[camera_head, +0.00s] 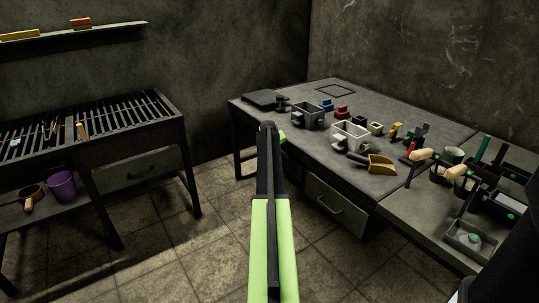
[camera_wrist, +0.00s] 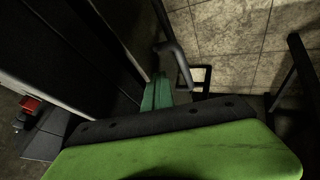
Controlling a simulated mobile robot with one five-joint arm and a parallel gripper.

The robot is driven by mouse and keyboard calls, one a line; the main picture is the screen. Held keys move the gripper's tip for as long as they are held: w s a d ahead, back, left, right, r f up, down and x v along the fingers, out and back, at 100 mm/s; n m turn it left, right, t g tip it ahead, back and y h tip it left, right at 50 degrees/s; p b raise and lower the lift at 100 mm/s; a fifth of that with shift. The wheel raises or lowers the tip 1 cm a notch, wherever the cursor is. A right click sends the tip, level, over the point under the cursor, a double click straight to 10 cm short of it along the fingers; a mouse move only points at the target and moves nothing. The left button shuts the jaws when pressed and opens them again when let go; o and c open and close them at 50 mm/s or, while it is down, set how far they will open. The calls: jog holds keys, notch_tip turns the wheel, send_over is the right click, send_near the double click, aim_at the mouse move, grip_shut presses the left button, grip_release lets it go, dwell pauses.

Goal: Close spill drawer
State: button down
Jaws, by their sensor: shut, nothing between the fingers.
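Two grey drawers with dark bar handles show in the head view. One (camera_head: 135,173) is under the slatted bench at left; the other (camera_head: 336,205) is under the grey workbench at right. No label shows which is the spill drawer. Both fronts look roughly flush with their frames, though I cannot be sure. In the wrist view, my gripper (camera_wrist: 155,96) is shut and empty, its green fingers close beside a grey curved handle (camera_wrist: 178,62). I cannot tell whether they touch. In the head view my arm hides most of the gripper.
The workbench (camera_head: 375,165) carries moulds, coloured blocks, a yellow scoop (camera_head: 381,164) and several tools. The slatted bench (camera_head: 110,118) has a purple bucket (camera_head: 62,186) on its lower shelf. Tiled floor (camera_head: 165,245) is open between the benches.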

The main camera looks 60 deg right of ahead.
jog(key=shift+d+r, duration=0.2)
jog(key=shift+d, duration=0.35)
jog(key=p+v, duration=1.4)
jog(key=v, duration=0.3)
jog(key=shift+a, duration=0.5)
jog(key=shift+w+r, duration=0.1)
